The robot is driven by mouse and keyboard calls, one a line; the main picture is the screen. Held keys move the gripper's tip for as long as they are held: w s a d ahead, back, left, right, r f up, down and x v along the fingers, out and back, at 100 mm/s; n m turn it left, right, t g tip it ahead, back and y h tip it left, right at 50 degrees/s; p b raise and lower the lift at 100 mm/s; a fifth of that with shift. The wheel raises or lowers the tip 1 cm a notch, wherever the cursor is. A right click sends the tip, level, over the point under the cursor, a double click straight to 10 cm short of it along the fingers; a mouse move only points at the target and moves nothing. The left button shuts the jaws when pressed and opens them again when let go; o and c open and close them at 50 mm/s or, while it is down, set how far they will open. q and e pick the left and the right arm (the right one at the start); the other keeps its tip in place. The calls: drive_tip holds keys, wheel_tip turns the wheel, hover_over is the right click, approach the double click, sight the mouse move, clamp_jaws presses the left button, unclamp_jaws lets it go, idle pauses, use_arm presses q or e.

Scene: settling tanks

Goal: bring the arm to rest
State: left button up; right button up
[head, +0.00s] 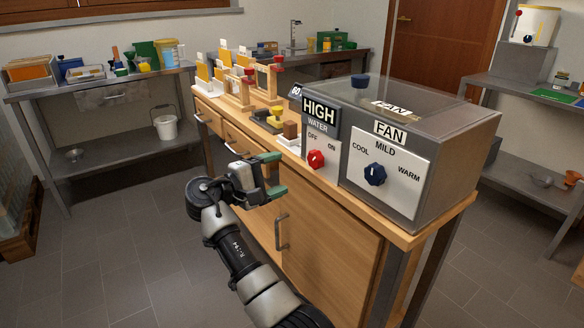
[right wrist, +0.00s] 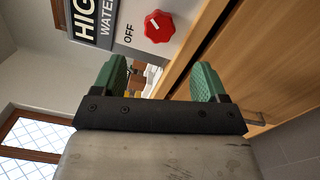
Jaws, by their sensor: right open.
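My right gripper (head: 277,174) has green fingertips and is open and empty. It hangs in front of the wooden cabinet (head: 335,245), left of the control box. In the right wrist view the two green fingers (right wrist: 158,82) stand wide apart with nothing between them. The grey control box (head: 460,145) stands on the cabinet top. Its red knob (head: 316,159) is under the sign HIGH WATER, between OFF and ON. The red knob also shows in the right wrist view (right wrist: 159,26), beyond the fingers. A dark blue knob (head: 375,174) is on the FAN panel. My left gripper does not show.
Wooden frames (head: 268,80) and small blocks (head: 290,130) stand on the cabinet top behind the gripper. A cabinet door handle (head: 281,231) sticks out below it. A steel table (head: 100,85) with a bucket (head: 165,127) stands at left.

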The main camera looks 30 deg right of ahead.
drive_tip(key=shift+a, duration=0.55)
